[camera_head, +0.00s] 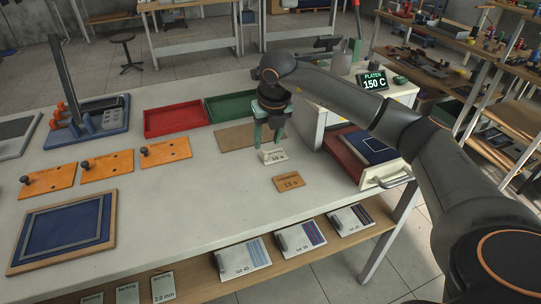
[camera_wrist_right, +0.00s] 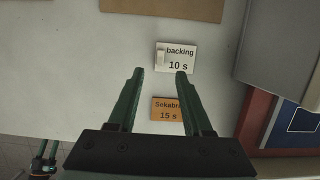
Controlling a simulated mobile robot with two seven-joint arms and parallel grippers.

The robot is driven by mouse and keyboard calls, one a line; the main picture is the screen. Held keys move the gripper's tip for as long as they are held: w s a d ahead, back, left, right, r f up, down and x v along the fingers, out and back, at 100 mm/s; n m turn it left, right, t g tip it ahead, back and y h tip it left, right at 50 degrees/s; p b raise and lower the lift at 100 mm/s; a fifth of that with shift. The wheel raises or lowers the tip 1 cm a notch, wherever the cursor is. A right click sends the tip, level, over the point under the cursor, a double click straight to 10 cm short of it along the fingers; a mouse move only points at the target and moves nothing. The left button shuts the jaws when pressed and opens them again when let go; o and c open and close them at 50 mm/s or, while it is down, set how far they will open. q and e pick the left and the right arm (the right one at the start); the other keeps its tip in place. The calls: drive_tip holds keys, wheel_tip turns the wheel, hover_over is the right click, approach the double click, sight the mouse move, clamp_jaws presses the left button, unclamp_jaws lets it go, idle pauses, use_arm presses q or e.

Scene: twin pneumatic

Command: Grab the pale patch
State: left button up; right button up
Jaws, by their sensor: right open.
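A small pale patch (camera_wrist_right: 160,54) lies on the left part of a white card marked "backing 10 s" (camera_wrist_right: 177,66). In the head view the card (camera_head: 276,156) is on the white workbench and the patch (camera_head: 264,156) is a small light shape on it. My right gripper (camera_head: 268,139) is above the card, pointing down. In the right wrist view its two green fingers (camera_wrist_right: 160,72) are apart with nothing between them, their tips just short of the card's lower edge.
An orange card marked "15 s" (camera_head: 289,183) lies in front of the white card. A brown board (camera_head: 235,138) lies behind. A drawer unit with an open red drawer (camera_head: 345,158) stands to the right. Red (camera_head: 176,119) and green (camera_head: 230,105) trays are at the back. The bench's middle is bare.

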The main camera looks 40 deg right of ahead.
sight(265, 153)
drive_tip(key=shift+w+p+x, duration=0.15)
drive_tip(key=shift+p+x, duration=0.05)
drive_tip(key=shift+x, duration=1.3)
drive_tip(key=shift+w+p+x, duration=0.1)
drive_tip(key=shift+p+x, duration=0.05)
drive_tip(key=shift+x, duration=1.4)
drive_tip(key=shift+r, duration=0.15)
clamp_jaws()
